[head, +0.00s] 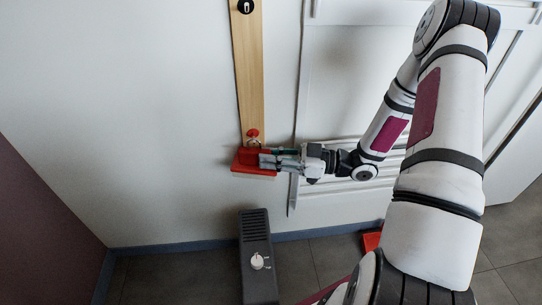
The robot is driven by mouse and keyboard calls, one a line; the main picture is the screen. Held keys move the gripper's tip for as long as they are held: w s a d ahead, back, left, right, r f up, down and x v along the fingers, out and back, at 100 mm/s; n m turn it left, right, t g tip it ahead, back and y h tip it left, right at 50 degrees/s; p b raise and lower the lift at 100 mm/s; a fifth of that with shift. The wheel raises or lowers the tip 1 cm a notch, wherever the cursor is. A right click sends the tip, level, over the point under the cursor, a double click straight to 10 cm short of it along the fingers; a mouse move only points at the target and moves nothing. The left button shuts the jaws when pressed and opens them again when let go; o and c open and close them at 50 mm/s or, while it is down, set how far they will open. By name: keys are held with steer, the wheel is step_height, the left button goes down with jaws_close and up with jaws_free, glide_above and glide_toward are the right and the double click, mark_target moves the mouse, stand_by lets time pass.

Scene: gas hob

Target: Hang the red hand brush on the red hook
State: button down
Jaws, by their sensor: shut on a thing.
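My gripper (272,160) is shut on the red hand brush (252,168), reaching it from the right. The brush is at the lower end of a wooden board (249,75) on the wall. The red hook (253,133) is on the board just above the brush. The brush's upper part is close below the hook. I cannot tell whether the brush touches the hook or hangs on it. My gripper's fingers hide part of the brush.
A black hook (246,7) is at the top of the board. A dark grey box with a white dial (257,262) stands below. A white panelled door (345,60) is behind my arm. A red thing (371,241) low down is partly hidden by my arm.

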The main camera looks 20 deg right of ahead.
steer(key=shift+f, duration=0.2)
steer(key=c, duration=1.3)
jaws_free()
steer(key=shift+r, duration=0.1)
